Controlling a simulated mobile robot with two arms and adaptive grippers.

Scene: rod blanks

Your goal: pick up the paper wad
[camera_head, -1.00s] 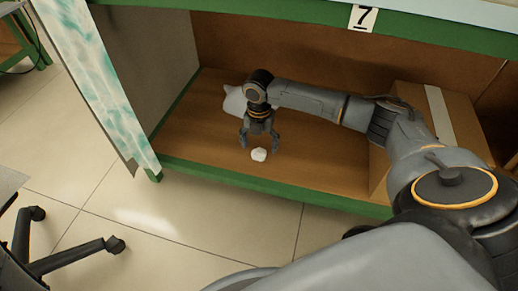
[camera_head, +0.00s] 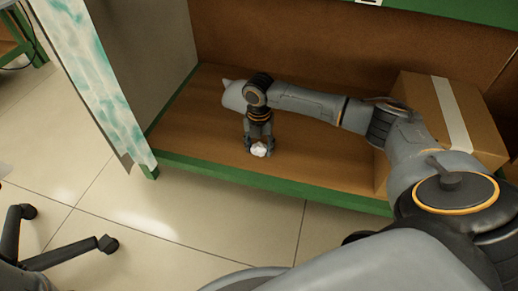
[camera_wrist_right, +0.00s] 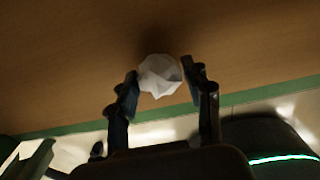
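The paper wad (camera_head: 259,150) is small, white and crumpled, low over the brown shelf board near its green front edge. My right gripper (camera_head: 259,148) points down at it, with one finger on each side. In the right wrist view the wad (camera_wrist_right: 160,75) sits between the two fingertips of the right gripper (camera_wrist_right: 160,74). The fingers are close to its sides; I cannot tell whether they press on it. My left gripper is not in view.
A cardboard box (camera_head: 473,125) with pale tape stands on the shelf at the right. A green front rail (camera_head: 235,178) edges the shelf board. A grey side panel (camera_head: 145,60) bounds the left. A chair base (camera_head: 60,255) stands on the tiled floor.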

